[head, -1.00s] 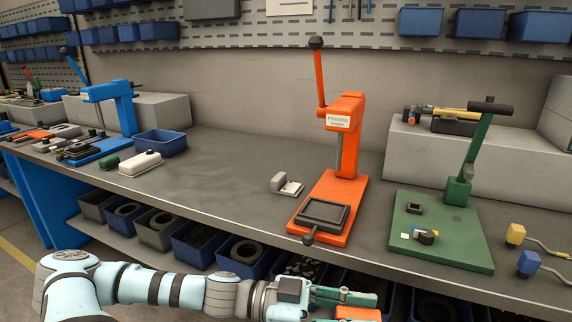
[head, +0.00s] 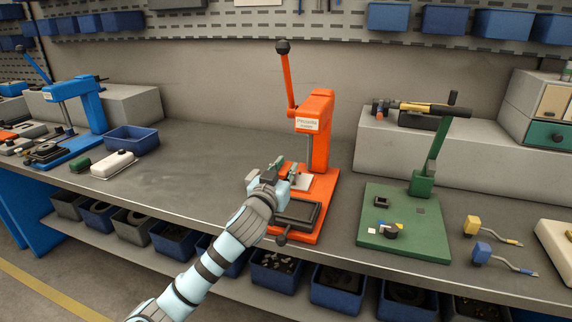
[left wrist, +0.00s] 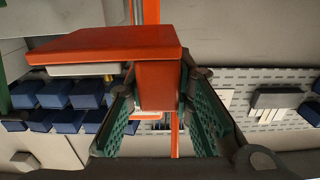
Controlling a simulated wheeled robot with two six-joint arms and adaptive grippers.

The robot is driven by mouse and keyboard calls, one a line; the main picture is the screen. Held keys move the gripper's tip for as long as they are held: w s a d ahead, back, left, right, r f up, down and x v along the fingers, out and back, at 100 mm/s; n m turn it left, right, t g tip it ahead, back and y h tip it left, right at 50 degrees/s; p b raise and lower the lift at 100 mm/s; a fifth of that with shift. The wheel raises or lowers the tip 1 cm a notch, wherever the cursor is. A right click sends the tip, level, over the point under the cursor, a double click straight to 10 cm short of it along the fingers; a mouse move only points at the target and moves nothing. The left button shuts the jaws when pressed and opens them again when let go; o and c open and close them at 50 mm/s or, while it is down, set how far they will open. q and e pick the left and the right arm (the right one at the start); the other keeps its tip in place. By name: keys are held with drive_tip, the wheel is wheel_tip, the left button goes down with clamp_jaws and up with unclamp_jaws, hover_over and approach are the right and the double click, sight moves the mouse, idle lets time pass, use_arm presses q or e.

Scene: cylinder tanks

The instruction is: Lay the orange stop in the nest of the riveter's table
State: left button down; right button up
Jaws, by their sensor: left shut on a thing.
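My left gripper (head: 283,168) is over the left side of the orange press (head: 318,135), above the bench. It is shut on the orange stop (left wrist: 110,45), a flat slab with a stem that sits between the two green-padded fingers in the left wrist view. The press's label is too small to read surely. My right gripper is not in view.
A green lever tool (head: 405,225) stands to the right, a blue press (head: 85,105) and a blue bin (head: 132,138) to the left. The bench between is clear.

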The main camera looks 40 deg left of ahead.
sight(292, 219)
use_arm(q)
drive_tip(key=shift+s, duration=0.1)
drive_tip(key=shift+p, duration=0.6)
wheel_tip(292, 219, down, 6)
drive_tip(key=b, duration=0.4)
drive_tip(key=shift+b, duration=0.35)
drive_tip(key=shift+p, duration=0.35)
idle(0.6)
